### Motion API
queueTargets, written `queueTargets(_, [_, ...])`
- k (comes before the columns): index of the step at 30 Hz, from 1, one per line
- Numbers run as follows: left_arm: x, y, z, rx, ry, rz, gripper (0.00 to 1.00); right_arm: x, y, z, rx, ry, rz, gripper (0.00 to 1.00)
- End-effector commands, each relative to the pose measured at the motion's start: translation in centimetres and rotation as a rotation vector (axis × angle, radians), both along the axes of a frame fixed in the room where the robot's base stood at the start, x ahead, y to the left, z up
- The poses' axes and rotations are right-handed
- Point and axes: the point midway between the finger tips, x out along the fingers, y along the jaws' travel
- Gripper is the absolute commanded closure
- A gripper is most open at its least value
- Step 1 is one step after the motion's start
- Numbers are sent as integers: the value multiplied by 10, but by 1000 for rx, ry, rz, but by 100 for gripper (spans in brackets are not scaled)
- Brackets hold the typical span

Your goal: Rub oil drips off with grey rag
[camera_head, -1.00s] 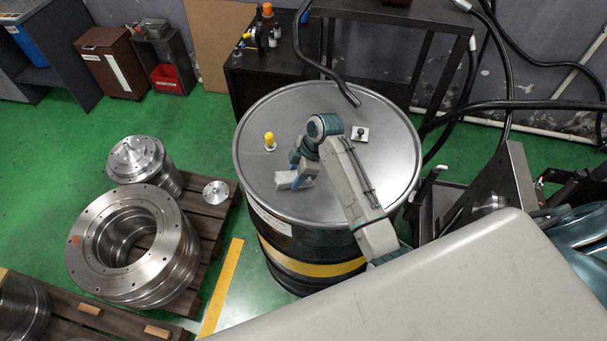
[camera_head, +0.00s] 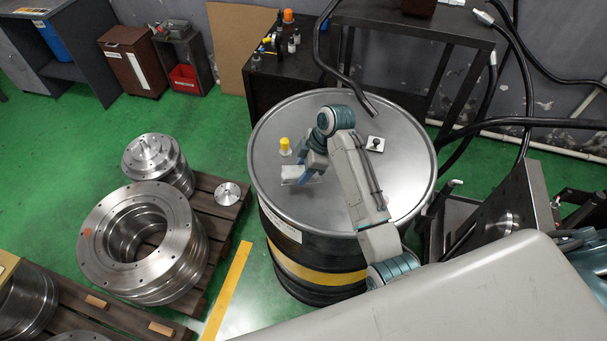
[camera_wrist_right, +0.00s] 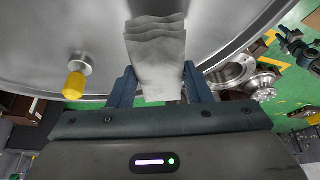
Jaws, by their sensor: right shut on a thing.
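A grey rag (camera_head: 297,175) is held over the lid of a dark drum (camera_head: 400,190), near its left front part. My right gripper (camera_head: 307,176) is shut on it. In the right wrist view the pale, layered rag (camera_wrist_right: 156,60) sticks out from between the two fingers of the right gripper (camera_wrist_right: 160,86), against the metal lid (camera_wrist_right: 60,30). I cannot tell if the rag touches the lid. No oil drips can be made out; the rag and arm hide part of the lid. My left gripper is not in view.
A yellow-capped fitting (camera_head: 285,147) stands on the lid just behind the rag. A small plate with a black knob (camera_head: 375,144) sits further right. A black hose (camera_head: 345,88) hangs over the back rim. Machined metal rings (camera_head: 140,240) stand on a pallet at left.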

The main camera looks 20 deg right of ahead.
Motion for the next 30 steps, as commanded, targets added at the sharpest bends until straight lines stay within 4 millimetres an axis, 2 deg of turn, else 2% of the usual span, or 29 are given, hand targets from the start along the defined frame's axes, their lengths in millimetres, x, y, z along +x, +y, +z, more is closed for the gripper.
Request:
queueTargets(5, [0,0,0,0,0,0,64,0,0,12,0,-1,-1,81])
queueTargets(17, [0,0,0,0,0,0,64,0,0,16,0,0,0,81])
queueTargets(25, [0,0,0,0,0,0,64,0,0,38,0,-3,0,81])
queueTargets(30, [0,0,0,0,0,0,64,0,0,44,0,0,-1,81])
